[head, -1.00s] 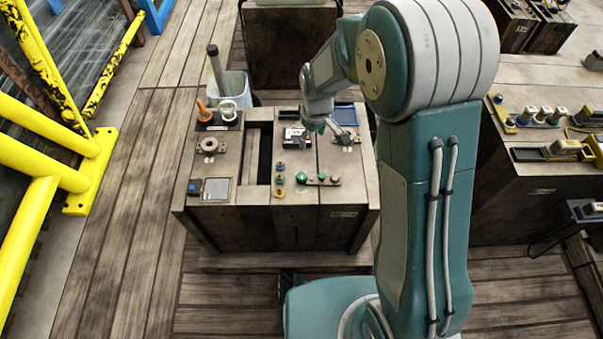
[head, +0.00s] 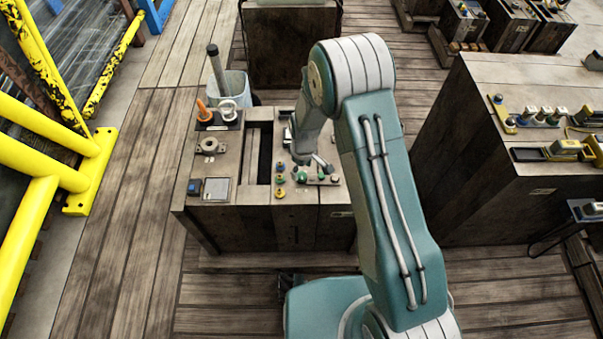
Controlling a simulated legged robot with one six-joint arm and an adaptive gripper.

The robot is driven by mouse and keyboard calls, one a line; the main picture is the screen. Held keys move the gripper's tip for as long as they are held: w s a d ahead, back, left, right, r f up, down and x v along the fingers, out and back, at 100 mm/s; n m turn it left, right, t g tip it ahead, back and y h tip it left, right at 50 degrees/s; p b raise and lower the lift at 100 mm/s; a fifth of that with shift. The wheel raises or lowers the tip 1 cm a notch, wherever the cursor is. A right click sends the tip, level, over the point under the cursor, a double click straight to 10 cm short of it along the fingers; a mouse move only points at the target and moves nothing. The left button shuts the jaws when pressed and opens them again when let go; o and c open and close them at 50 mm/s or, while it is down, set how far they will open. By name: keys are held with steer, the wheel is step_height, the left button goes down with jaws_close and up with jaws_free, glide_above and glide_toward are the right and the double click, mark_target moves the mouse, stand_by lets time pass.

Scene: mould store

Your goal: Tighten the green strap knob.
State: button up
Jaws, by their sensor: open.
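The green strap knob (head: 302,178) is small and round. It sits near the front of the wooden bench (head: 232,221), at the left end of a short dark strap (head: 320,181) with another small green part (head: 321,176) on it. My gripper (head: 312,170) is open, its fingers spread and pointing down, just above and behind the strap. One finger is close to the green knob and partly overlaps it in the head view. Whether it touches the knob I cannot tell. My forearm hides the bench's back right part.
Coloured knobs (head: 280,179) stand in a column just left of the strap. A long slot (head: 258,153), a round fitting (head: 209,145) and a grey plate (head: 216,189) lie further left. A grey bin (head: 236,84) stands behind. A second bench (head: 470,150) is right; a yellow rail (head: 40,170) is left.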

mark_target(301, 179)
steer(key=shift+f, duration=1.3)
jaws_close()
